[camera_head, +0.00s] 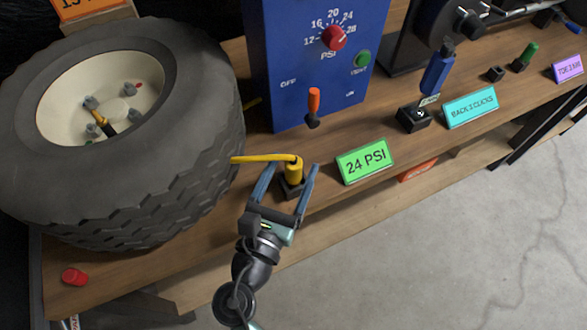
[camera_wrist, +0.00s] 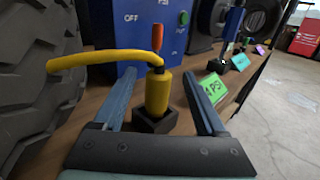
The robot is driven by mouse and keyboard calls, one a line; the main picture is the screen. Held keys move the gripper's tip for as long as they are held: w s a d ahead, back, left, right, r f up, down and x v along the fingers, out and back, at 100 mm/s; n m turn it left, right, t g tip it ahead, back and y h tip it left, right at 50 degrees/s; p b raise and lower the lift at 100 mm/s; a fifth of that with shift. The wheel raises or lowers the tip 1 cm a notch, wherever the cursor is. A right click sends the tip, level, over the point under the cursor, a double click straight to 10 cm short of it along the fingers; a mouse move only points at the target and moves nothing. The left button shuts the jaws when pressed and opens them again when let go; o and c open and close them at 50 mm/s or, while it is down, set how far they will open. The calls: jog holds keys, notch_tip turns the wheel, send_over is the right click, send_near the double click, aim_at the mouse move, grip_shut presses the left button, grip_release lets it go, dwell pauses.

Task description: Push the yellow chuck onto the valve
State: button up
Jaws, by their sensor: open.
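The yellow chuck (camera_head: 294,171) stands upright in a small black holder (camera_head: 291,188) near the front edge of the bench, with a yellow hose (camera_head: 262,159) running left from its top. My gripper (camera_head: 289,178) is open, with one blue finger on each side of the chuck. In the wrist view, the chuck (camera_wrist: 157,92) stands between the spread fingers, with a visible gap on both sides. The tire (camera_head: 190,130) lies at the left with its cream wheel (camera_head: 65,80) facing up. A dark and yellow stem (camera_head: 103,124) shows inside the wheel; I cannot tell whether it is the valve.
A blue box (camera_head: 290,75) with a red knob (camera_head: 334,38) and an orange-handled lever (camera_head: 313,105) stands behind the chuck. A green "24 PSI" sign (camera_head: 365,161) is at its right. A red cap (camera_head: 74,276) lies at the front left of the wooden bench (camera_head: 150,278).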

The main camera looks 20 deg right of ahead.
aim_at(297, 158)
jog(key=x, duration=0.4)
jog(key=shift+w+d+f, duration=0.2)
jog(key=shift+w+d, duration=0.05)
jog(key=shift+w, duration=0.1)
grip_shut()
